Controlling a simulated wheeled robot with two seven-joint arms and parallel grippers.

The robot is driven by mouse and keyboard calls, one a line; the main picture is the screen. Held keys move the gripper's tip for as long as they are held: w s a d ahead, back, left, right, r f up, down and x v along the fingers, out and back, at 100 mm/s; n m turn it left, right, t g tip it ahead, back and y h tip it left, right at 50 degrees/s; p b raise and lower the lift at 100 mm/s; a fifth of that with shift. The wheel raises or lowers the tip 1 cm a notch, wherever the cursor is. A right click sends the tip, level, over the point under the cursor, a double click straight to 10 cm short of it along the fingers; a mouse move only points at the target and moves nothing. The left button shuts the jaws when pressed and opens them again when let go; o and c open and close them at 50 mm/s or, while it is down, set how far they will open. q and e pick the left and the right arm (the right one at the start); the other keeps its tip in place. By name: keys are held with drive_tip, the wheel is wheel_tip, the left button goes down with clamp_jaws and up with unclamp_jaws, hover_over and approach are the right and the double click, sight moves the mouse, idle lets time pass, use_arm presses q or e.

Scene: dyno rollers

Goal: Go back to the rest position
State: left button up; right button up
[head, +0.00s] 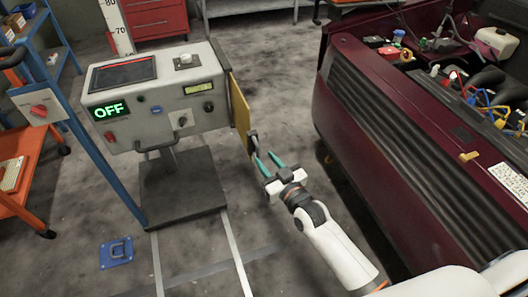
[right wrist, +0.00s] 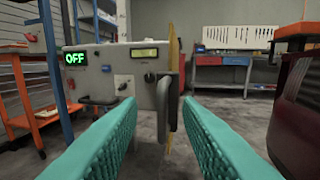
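My right gripper (head: 269,164) is open, with two teal fingers apart and nothing between them. In the head view it is just right of the control console (head: 160,108), near the black handle (head: 253,142) on the yellow panel (head: 240,112) at the console's right side. In the right wrist view the teal fingers (right wrist: 158,135) spread on both sides, with the console and the handle (right wrist: 163,108) ahead between them. I cannot tell whether a finger touches the handle. The console's display (head: 109,110) reads OFF in green. My left gripper is not in view.
A dark red car (head: 390,140) with an open engine bay stands close on the right of my right arm. An orange cart (head: 25,185) and a blue post (head: 95,160) are at left. A blue floor anchor (head: 116,252) and metal rails (head: 237,255) lie on the floor.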

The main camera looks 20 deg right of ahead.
drive_tip(key=shift+s, duration=0.1)
